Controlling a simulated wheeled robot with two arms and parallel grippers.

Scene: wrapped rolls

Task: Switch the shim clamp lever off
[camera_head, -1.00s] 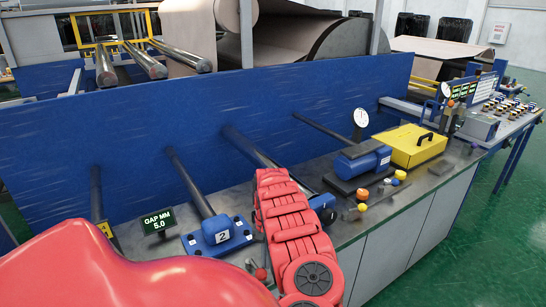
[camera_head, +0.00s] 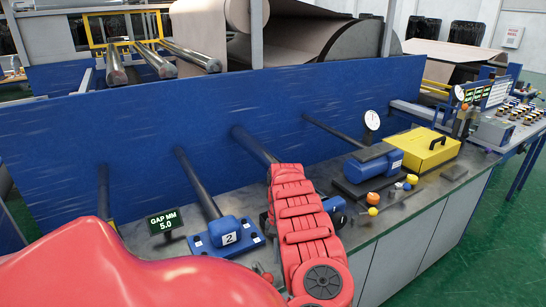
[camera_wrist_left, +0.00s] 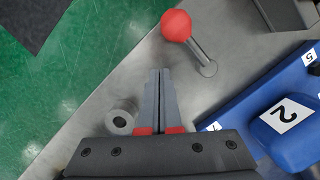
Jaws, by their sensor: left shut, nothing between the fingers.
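A lever (camera_wrist_left: 202,52) with a red ball knob (camera_wrist_left: 176,25) rises from the grey bench top, tilted, at the top of the left wrist view. In the head view a small red knob (camera_head: 267,278) shows low between red arm parts, its lower part hidden. My left gripper (camera_wrist_left: 159,72) is shut and empty, its fingertips pointing toward the lever, below the knob and apart from it. In the head view its fingers are hidden. A blue block (camera_wrist_left: 289,125) marked 2 stands right of the fingers; it also shows in the head view (camera_head: 227,236).
A grey cylinder (camera_wrist_left: 121,119) stands left of the fingers near the bench edge. A gap display (camera_head: 165,221) reads 5.0 mm. A blue motor-like unit (camera_head: 377,162), a yellow case (camera_head: 423,149) and small coloured knobs stand farther right. Green floor lies beyond the bench.

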